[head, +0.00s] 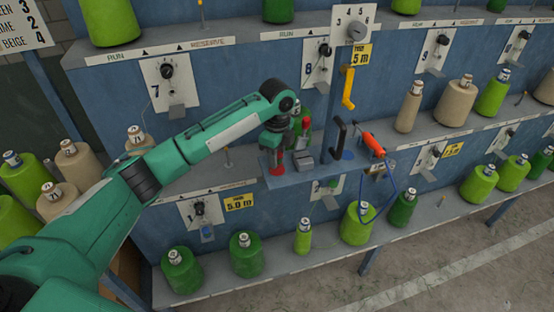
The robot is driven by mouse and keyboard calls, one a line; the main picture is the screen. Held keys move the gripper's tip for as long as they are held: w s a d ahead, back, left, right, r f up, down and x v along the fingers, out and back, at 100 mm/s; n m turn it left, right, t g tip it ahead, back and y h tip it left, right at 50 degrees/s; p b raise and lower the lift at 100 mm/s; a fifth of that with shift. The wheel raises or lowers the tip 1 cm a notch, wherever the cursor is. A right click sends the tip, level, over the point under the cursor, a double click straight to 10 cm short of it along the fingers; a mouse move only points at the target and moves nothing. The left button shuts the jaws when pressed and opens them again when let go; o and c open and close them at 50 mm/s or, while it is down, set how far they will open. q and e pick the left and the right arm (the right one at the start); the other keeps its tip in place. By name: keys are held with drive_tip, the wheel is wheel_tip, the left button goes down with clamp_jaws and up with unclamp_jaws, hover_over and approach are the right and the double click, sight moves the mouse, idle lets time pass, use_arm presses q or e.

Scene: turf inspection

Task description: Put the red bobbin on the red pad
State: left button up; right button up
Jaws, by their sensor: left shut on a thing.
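My left gripper (277,150) points down over the left end of the small blue-grey shelf and is shut on the red bobbin. The bobbin is mostly hidden by the fingers. The red pad (277,171) lies on the shelf just below the fingertips. Whether the bobbin touches the pad or is held just above it, I cannot tell. My right gripper is not in view.
The small shelf (318,176) also carries a grey block (303,159), a blue pad (348,155) and a black handle (339,136). A red-orange tool (372,144) with a blue cord is to the right. Green cones (355,223) stand below.

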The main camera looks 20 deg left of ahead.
use_arm(q)
drive_tip(key=shift+f, duration=1.2)
drive_tip(key=shift+f, duration=0.1)
drive_tip(key=o, duration=0.9)
drive_tip(key=shift+o, duration=0.2)
wheel_tip(320, 180, up, 11)
drive_tip(key=shift+f+b, duration=0.1)
drive_tip(key=shift+b, duration=1.05)
drive_tip(key=shift+r, duration=0.7)
